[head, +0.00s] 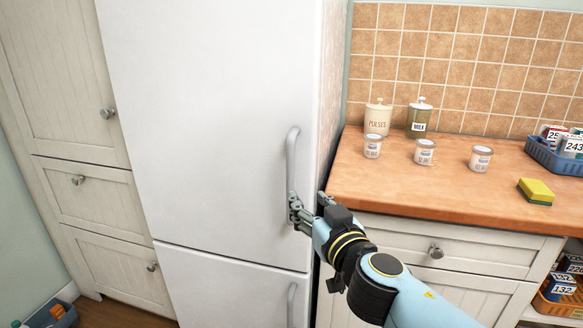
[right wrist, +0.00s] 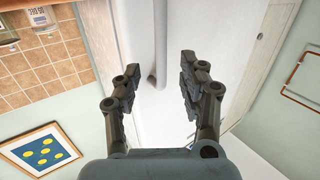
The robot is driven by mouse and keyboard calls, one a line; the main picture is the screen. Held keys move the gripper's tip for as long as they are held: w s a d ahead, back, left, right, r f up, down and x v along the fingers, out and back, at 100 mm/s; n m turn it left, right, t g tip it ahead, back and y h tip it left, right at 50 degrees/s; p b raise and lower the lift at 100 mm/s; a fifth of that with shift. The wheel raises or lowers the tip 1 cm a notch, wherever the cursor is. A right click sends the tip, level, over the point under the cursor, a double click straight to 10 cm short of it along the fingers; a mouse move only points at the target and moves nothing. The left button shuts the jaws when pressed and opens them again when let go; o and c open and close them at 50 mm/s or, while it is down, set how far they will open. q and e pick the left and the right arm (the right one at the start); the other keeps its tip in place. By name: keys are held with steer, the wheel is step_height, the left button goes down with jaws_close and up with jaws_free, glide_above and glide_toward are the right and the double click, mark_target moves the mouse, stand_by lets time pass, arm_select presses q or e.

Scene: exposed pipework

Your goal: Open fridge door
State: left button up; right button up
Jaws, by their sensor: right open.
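The tall white fridge (head: 215,110) stands in the middle of the head view, and its upper door looks shut. Its vertical handle (head: 292,160) is at the door's right edge. My right gripper (head: 308,204) is open near the handle's lower end, one finger at the left of the handle and the other at its right. In the right wrist view the handle (right wrist: 160,45) runs in line with the gap between the open fingers (right wrist: 160,75); no finger visibly presses on it. My left gripper is not in view.
A lower fridge door has its own handle (head: 291,305). The wooden counter (head: 400,190) to the right carries jars, tubs, a sponge (head: 535,191) and a blue basket (head: 555,155). Cream cabinets (head: 60,80) stand left of the fridge. A framed picture (right wrist: 45,150) hangs on the wall.

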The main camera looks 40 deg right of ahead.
mark_target(292, 168)
steer(key=shift+t, duration=0.3)
steer(key=w+r, duration=0.1)
steer(key=w, duration=0.2)
steer(key=w+d+p, duration=0.1)
steer(key=w, duration=0.2)
steer(key=w+d+r+p, duration=0.1)
steer(key=w, duration=0.2)
steer(key=shift+w+d+r, duration=0.25)
steer(key=shift+w+r, duration=0.1)
steer(key=shift+w, duration=0.05)
steer(key=shift+w+d, duration=0.2)
steer(key=shift+w, duration=0.25)
jaws_close()
steer(key=shift+w+f, duration=0.1)
steer(key=shift+f, duration=0.05)
